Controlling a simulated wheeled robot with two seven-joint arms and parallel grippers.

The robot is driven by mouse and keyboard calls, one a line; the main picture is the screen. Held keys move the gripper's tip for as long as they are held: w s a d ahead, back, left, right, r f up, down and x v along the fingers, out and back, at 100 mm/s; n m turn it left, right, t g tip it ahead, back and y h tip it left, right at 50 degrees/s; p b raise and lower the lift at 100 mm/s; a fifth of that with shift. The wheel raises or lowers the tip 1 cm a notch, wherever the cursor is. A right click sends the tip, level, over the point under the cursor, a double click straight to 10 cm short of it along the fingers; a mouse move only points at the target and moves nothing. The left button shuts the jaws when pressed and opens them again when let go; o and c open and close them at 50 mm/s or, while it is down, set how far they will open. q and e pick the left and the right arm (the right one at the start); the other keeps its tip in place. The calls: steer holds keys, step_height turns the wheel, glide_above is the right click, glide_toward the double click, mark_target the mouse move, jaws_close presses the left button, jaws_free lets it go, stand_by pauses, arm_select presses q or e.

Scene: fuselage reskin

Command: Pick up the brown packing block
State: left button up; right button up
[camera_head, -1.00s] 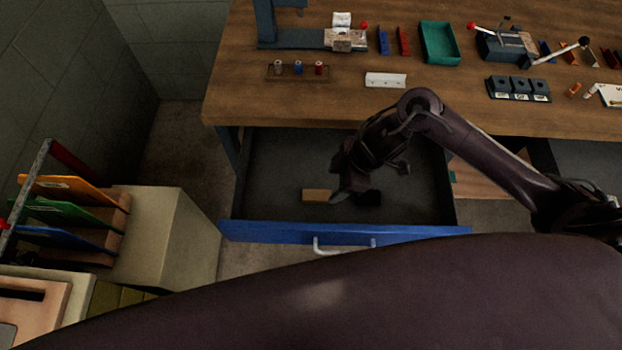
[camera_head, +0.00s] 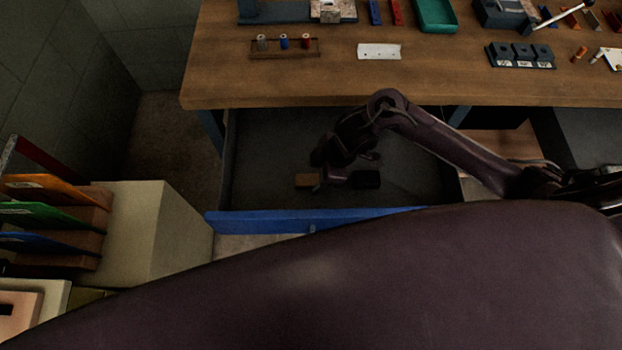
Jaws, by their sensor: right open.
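The brown packing block (camera_head: 304,180) lies on the floor of the open blue-fronted drawer (camera_head: 262,220). My right gripper (camera_head: 324,178) is open and down inside the drawer, right beside the block's right end. A finger overlaps the block's right edge in the picture; I cannot tell whether they touch. A dark block (camera_head: 365,179) lies to the right of the gripper in the drawer. My left gripper is not in view.
The wooden bench top (camera_head: 230,85) overhangs the drawer's back. It carries a spool rack (camera_head: 285,48), a white plate (camera_head: 379,51) and a green tray (camera_head: 436,15). A folder rack and pale cabinet (camera_head: 150,225) stand at left. The drawer's left part is bare.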

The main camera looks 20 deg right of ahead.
steer(key=shift+x, duration=0.9)
steer(key=shift+c, duration=0.2)
steer(key=c, duration=1)
steer(key=shift+r, duration=0.1)
